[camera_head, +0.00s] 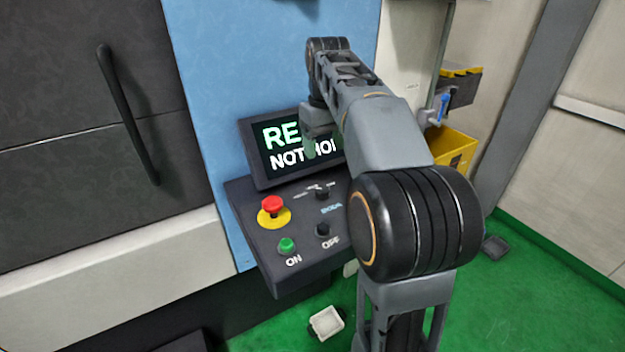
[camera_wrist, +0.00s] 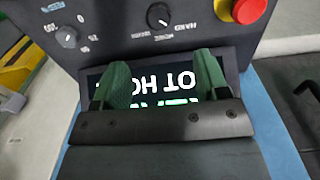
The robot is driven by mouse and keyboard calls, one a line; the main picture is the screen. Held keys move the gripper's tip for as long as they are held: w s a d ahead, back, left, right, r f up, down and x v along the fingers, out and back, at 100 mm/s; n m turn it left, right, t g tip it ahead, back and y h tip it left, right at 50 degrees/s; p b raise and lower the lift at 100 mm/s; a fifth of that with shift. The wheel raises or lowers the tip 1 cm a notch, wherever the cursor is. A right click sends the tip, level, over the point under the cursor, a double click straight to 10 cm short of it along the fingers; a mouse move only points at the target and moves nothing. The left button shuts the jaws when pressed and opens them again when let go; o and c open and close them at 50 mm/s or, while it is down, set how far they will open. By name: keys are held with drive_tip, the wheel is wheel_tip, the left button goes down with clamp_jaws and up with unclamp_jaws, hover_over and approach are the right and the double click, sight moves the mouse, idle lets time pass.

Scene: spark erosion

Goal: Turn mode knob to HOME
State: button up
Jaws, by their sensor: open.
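The knob that looks like the mode knob is small and dark, on the sloping black panel (camera_head: 262,232), right of the red emergency stop in the head view (camera_head: 322,192). In the upside-down wrist view this knob (camera_wrist: 158,14) is at the top edge, with small labels around it; its setting is too small to read. The screen (camera_head: 275,160) shows "RE…" and "NOT HO…", partly hidden by my arm. My gripper (camera_wrist: 162,82) has two green fingers, apart and empty, in front of the screen. It is away from the knob.
The red emergency stop (camera_head: 272,205), green ON button (camera_head: 287,245) and black OFF button (camera_head: 322,229) are close by on the panel. Another dial (camera_wrist: 66,36) shows in the wrist view.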

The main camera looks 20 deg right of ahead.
sight(322, 189)
drive_tip(key=f, duration=0.4)
drive_tip(key=f+b, duration=0.1)
drive_tip(key=f, duration=0.3)
drive_tip(key=w+f, duration=0.1)
drive_tip(key=f, duration=0.4)
drive_tip(key=shift+d+f, duration=0.1)
drive_tip(key=shift+d, duration=0.1)
drive_tip(key=c, duration=0.9)
